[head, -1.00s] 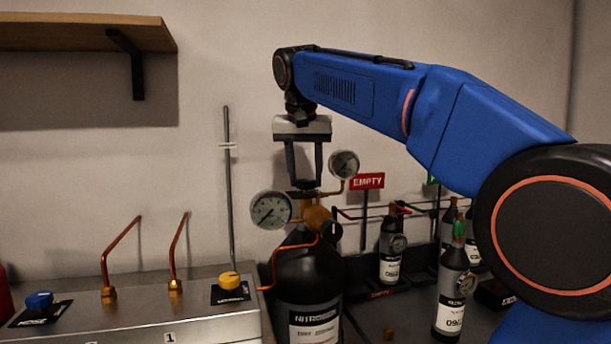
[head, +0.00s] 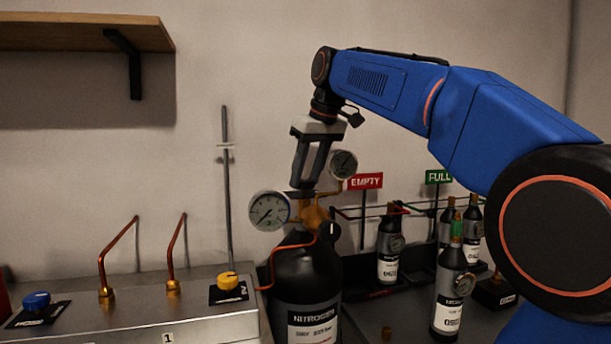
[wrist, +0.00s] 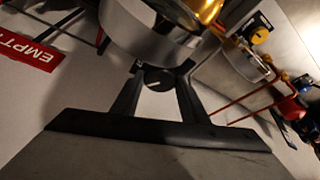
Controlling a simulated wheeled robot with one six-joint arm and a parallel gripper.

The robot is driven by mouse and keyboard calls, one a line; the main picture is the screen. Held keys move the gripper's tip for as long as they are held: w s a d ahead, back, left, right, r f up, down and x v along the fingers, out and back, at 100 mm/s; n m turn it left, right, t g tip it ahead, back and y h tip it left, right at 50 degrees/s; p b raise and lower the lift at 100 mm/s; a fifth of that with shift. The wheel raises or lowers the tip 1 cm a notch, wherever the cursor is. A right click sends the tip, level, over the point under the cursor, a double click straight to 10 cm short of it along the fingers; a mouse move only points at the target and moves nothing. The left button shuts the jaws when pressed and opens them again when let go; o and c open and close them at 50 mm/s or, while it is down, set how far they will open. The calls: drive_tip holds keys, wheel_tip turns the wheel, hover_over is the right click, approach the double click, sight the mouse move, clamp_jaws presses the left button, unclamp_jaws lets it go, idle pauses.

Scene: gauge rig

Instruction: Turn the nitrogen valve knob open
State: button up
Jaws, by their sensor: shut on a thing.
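The black nitrogen cylinder (head: 303,272) stands upright at centre, its label reading NITROGEN. A brass valve body (head: 313,216) sits on top with two round dials, a left gauge (head: 269,211) and a right gauge (head: 343,164). My gripper (head: 302,187) comes down from above onto the top of the valve. In the wrist view, the black valve knob (wrist: 157,79) with a white mark sits between the fingertips of my gripper (wrist: 157,84), which is shut on it. The fingers hide most of the knob in the head view.
A metal bench unit (head: 140,306) with a yellow knob (head: 228,281), a blue knob (head: 37,300) and copper pipes stands left. Small bottles (head: 390,250) stand right, by EMPTY (head: 365,181) and FULL (head: 438,177) signs. A wooden shelf (head: 85,32) is upper left.

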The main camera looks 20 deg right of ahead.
drive_tip(key=n, duration=0.1)
drive_tip(key=n+y, duration=0.1)
drive_tip(key=n, duration=0.1)
drive_tip(key=shift+w+d+n+g, duration=0.15)
drive_tip(key=shift+n+g, duration=0.15)
drive_tip(key=shift+g, duration=0.1)
drive_tip(key=shift+n+g+y, duration=0.6)
drive_tip(key=shift+n, duration=1.4)
drive_tip(key=o, duration=1.1)
drive_tip(key=shift+c, duration=0.2)
drive_tip(key=shift+d, duration=0.1)
drive_tip(key=v, duration=1.2)
drive_tip(key=shift+w, duration=0.15)
